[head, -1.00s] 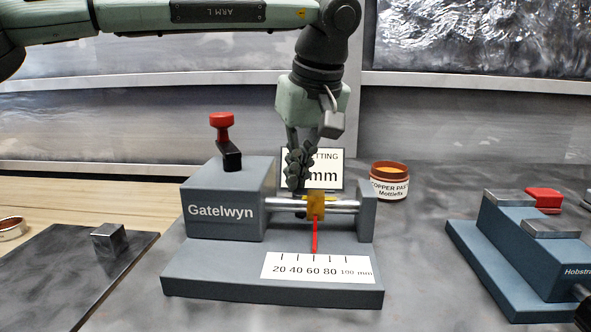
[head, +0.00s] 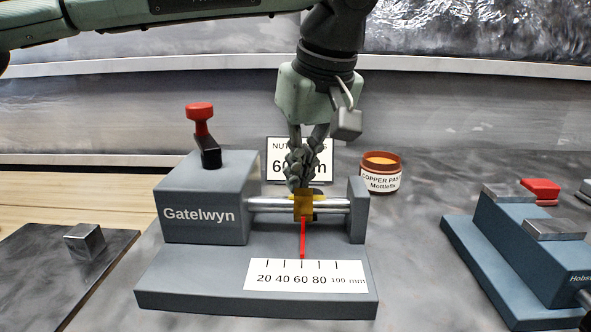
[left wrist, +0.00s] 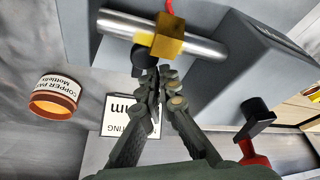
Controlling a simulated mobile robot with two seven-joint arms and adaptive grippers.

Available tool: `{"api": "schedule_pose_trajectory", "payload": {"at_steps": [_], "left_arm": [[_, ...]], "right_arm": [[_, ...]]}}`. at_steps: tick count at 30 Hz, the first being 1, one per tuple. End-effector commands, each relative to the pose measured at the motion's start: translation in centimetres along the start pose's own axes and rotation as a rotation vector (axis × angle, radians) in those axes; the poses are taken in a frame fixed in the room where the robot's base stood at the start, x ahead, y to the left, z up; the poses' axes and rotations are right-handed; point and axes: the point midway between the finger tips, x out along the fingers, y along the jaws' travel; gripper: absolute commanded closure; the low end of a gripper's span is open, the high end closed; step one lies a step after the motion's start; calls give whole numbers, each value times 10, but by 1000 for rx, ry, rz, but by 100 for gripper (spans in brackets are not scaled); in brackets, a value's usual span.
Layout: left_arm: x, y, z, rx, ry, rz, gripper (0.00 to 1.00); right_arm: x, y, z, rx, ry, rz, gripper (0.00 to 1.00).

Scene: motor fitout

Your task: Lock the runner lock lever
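The grey Gatelwyn block (head: 205,215) carries an upright lever with a red knob (head: 200,111) on a black foot. I cannot tell whether this is the runner lock lever. The yellow runner (head: 303,205) sits on the steel rod, its red pointer (head: 303,240) by the 60 mark. In the left wrist view, a small black part (left wrist: 140,62) sticks out from the runner (left wrist: 167,37). My left gripper (head: 299,176) is shut just behind the runner, its fingertips (left wrist: 162,82) close to the black part; contact is unclear. My right gripper is not in view.
A copper paste jar (head: 380,173) stands right of the block, and a setting sign (head: 280,160) stands behind the rod. A Hobstra fixture (head: 510,255) is at the right. A dark plate with a metal cube (head: 84,238) lies at the left.

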Motion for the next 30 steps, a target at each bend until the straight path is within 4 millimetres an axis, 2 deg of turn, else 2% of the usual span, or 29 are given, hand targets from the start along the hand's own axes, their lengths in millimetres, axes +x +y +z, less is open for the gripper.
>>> {"api": "schedule_pose_trajectory", "payload": {"at_steps": [17,23,30], "left_arm": [[-2,0,3,5,-5,-4,100],[-33,1,2,3,-2,-1,100],[-85,1,1,2,0,0,100]], "right_arm": [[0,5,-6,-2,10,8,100],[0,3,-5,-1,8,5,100],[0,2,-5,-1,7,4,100]]}}
